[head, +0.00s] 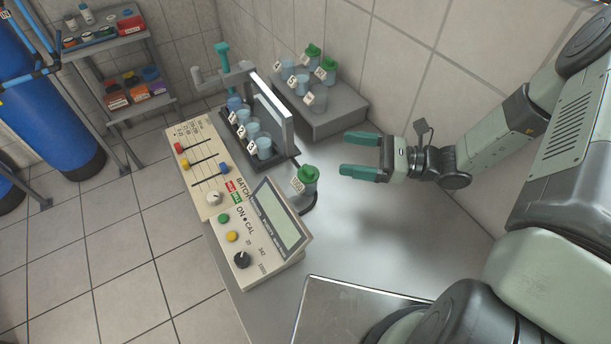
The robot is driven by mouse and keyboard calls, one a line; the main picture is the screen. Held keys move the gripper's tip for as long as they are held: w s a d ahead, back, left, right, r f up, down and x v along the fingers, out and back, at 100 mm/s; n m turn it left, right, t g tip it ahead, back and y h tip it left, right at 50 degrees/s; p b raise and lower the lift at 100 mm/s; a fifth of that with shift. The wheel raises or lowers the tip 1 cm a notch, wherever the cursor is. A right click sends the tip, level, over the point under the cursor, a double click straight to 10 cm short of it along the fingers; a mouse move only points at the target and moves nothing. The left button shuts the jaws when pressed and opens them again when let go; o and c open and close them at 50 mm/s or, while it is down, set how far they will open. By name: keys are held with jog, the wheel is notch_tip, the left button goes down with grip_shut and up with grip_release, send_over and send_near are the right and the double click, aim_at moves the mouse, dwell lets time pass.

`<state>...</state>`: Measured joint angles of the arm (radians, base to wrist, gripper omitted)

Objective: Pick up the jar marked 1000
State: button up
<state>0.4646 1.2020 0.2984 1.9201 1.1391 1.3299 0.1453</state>
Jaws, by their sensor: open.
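The jar marked 1000 (306,182) has a green lid and a white label that appears to carry that number. It stands upright just behind the display end of the control panel, on a dark round base or pad. My gripper (345,153) is open and empty, to the right of the jar and a little higher in the picture. Its two green fingers point left and are apart from the jar. The jar's lower part is partly hidden by the panel.
The control panel (205,180) with knobs and sliders lies left of the jar. A rack (284,163) of several labelled jars stands behind it. A grey step (340,117) at the back holds more jars, some green-lidded. The table (400,240) is clear at right; a metal tray (325,292) lies in front.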

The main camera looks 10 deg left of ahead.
send_near(306, 172)
jog(key=a, duration=0.2)
jog(key=a+f, duration=0.1)
jog(key=a, duration=0.1)
jog(key=shift+s+a, duration=0.1)
jog(key=shift+a+f, duration=0.15)
jog(key=shift+a, duration=2.85)
jog(key=c, duration=0.9)
